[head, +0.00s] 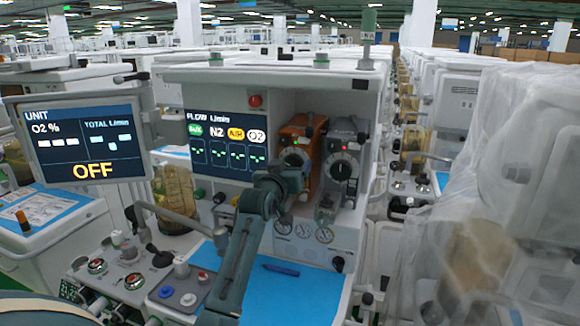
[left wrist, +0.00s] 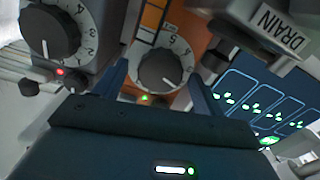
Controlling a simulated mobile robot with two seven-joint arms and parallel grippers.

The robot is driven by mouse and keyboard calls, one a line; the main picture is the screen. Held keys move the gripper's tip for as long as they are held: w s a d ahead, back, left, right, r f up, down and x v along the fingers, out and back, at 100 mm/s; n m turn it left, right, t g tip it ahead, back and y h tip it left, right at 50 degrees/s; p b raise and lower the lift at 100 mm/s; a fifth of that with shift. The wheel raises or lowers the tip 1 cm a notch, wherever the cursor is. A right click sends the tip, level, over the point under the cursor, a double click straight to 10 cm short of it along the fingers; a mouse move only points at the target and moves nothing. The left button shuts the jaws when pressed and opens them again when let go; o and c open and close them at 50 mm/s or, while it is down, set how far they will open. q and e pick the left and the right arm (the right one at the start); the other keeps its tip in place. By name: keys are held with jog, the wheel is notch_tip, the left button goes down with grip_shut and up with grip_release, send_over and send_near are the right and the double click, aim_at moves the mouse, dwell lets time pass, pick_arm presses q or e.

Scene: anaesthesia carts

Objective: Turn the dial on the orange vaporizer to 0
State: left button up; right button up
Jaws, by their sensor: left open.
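The orange vaporizer (head: 302,132) stands in the cart's bay, left of a grey vaporizer (head: 345,140). Its round dark dial (head: 296,157) is partly hidden by my left gripper (head: 292,178) in the head view. In the left wrist view the dial (left wrist: 163,70) sits on the orange front (left wrist: 196,28) with numbers around its rim. I cannot read its setting surely. My left gripper (left wrist: 160,76) is open, with one finger on each side of the dial. I cannot tell whether the fingers touch it. My right gripper is in neither view.
The grey vaporizer's dial (left wrist: 50,32) is close beside one finger in the left wrist view. A block marked DRAIN (left wrist: 280,30) is near the other side. A flow screen (head: 222,145) is left of the bay. A blue pen (head: 281,270) lies on the blue work surface (head: 310,290).

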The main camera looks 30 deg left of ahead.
pick_arm(q)
jog(key=shift+c, duration=0.5)
jog(key=c, duration=0.9)
jog(key=shift+o, duration=0.2)
jog(key=shift+m, duration=0.3)
jog(key=m, duration=0.6)
jog(key=shift+d, duration=0.1)
jog(key=m, duration=0.7)
jog(key=shift+d+y, duration=0.1)
jog(key=shift+y, duration=0.3)
jog(key=o, duration=1)
jog(key=shift+c, duration=0.2)
